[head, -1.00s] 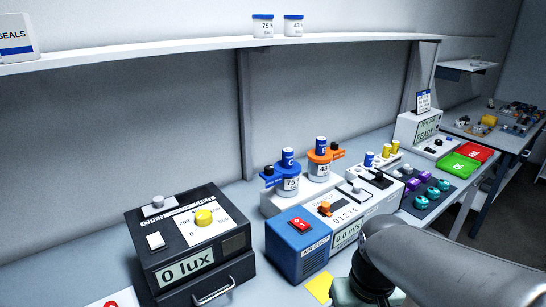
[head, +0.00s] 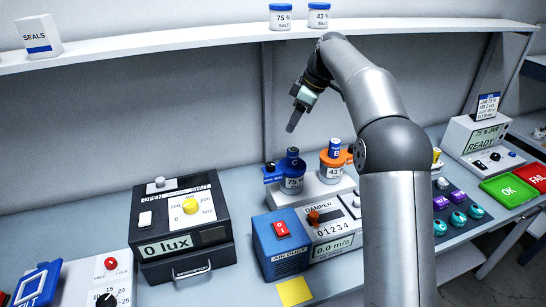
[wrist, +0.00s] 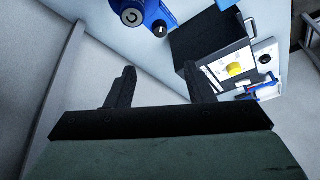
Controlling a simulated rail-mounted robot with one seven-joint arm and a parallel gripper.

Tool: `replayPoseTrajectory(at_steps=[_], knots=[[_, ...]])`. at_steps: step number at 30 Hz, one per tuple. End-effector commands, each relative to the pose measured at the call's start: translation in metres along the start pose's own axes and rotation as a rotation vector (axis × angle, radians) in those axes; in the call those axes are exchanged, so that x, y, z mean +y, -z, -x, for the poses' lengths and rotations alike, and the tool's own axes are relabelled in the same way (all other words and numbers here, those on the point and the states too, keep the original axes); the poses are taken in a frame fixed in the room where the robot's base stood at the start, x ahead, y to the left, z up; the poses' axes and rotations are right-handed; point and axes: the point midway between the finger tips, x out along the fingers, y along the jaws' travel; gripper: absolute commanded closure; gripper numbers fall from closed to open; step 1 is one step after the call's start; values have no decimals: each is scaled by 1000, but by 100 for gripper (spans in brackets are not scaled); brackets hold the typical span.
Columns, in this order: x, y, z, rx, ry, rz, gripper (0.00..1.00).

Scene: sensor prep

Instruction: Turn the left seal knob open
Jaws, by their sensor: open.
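The left seal is a blue collar (head: 273,176) on the jar marked 75 % (head: 292,184), with a small black knob (head: 270,166) on its left. My gripper (head: 292,126) hangs above the jar, pointing down, apart from everything. In the wrist view its two black fingers (wrist: 160,72) are spread with nothing between them. The knob's exact turn is too small to read.
An orange-collared jar marked 43 (head: 333,166) stands close on the right. In front are the blue air duct box (head: 283,256) and damper panel (head: 331,232). The black lux box (head: 170,247) is on the left. A shelf (head: 180,40) runs behind.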

Motion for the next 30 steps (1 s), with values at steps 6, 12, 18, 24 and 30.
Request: replayPoseTrajectory(at_steps=[6, 12, 18, 24, 30], knots=[[-1, 0, -40, -4, 3, -4, 52], [-2, 0, -84, -3, 4, -5, 52], [-1, 0, -125, -3, 3, -5, 52], [-1, -1, -153, -3, 1, -4, 52], [0, -1, -165, -2, -1, -5, 52]])
